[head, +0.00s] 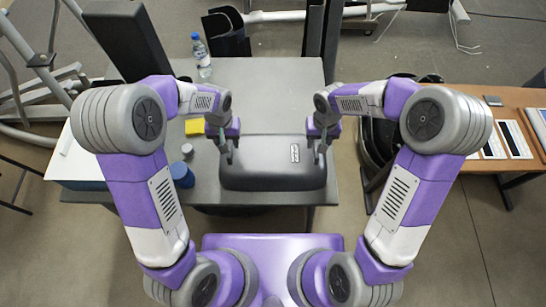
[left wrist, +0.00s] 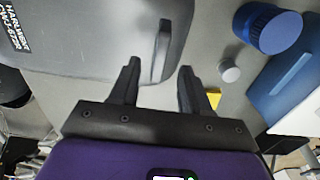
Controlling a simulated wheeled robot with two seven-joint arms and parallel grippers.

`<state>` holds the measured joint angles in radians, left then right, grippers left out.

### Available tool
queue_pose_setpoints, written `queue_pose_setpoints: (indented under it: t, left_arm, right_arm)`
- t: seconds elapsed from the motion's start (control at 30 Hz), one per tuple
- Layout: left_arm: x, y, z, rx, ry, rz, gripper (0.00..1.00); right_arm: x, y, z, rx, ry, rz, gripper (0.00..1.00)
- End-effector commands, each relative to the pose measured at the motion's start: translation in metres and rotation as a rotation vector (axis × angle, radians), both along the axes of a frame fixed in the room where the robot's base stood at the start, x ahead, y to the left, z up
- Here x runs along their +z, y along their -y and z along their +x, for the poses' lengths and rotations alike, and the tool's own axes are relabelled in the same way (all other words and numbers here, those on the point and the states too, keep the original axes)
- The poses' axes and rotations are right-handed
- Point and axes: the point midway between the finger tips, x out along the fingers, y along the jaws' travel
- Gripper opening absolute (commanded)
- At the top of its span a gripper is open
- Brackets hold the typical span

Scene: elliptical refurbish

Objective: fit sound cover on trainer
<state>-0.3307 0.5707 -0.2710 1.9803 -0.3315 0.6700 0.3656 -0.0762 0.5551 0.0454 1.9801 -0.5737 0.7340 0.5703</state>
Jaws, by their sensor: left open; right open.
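A dark grey sound cover (head: 272,172) with a small label lies on the grey table, close to its front edge. My left gripper (head: 228,152) is open at the cover's left end. My right gripper (head: 320,148) is open at its right end. In the left wrist view the cover (left wrist: 95,38) has a raised handle (left wrist: 163,48) on its near side. The open fingers of my left gripper (left wrist: 157,72) point at this handle, and it appears just beyond the fingertips. Contact at the right gripper is too small to tell. I cannot tell which machine part is the trainer.
The grey table (head: 270,85) is clear behind the cover. A water bottle (head: 201,56), a yellow item (head: 194,127), a grey cap (head: 187,150) and a blue jar (head: 182,174) stand to the left. Grey machine tubing (head: 42,62) is further left. A wooden desk (head: 512,108) is at right.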

Motion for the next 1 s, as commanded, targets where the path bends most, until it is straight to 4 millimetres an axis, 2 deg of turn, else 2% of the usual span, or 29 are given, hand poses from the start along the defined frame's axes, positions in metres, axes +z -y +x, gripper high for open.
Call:
queue_pose_setpoints:
  t: [0.1, 0.3, 0.7, 1.0]
  left_arm:
    - [-0.02, 0.0, -0.001, -0.001, -0.004, 0.002, 0.47]
    - [-0.043, 0.0, 0.0, 0.0, -0.002, 0.001, 0.47]
    - [-0.049, 0.0, 0.0, 0.0, 0.001, 0.0, 0.47]
    - [-0.049, 0.0, 0.0, 0.0, 0.001, 0.0, 0.01]
  right_arm:
    - [-0.02, 0.0, -0.001, 0.001, -0.005, -0.001, 0.47]
    - [-0.043, 0.0, -0.001, 0.0, -0.003, 0.0, 0.47]
    - [-0.049, 0.0, 0.0, 0.0, -0.001, 0.0, 0.47]
    - [-0.049, 0.0, 0.0, 0.0, 0.0, 0.0, 0.01]
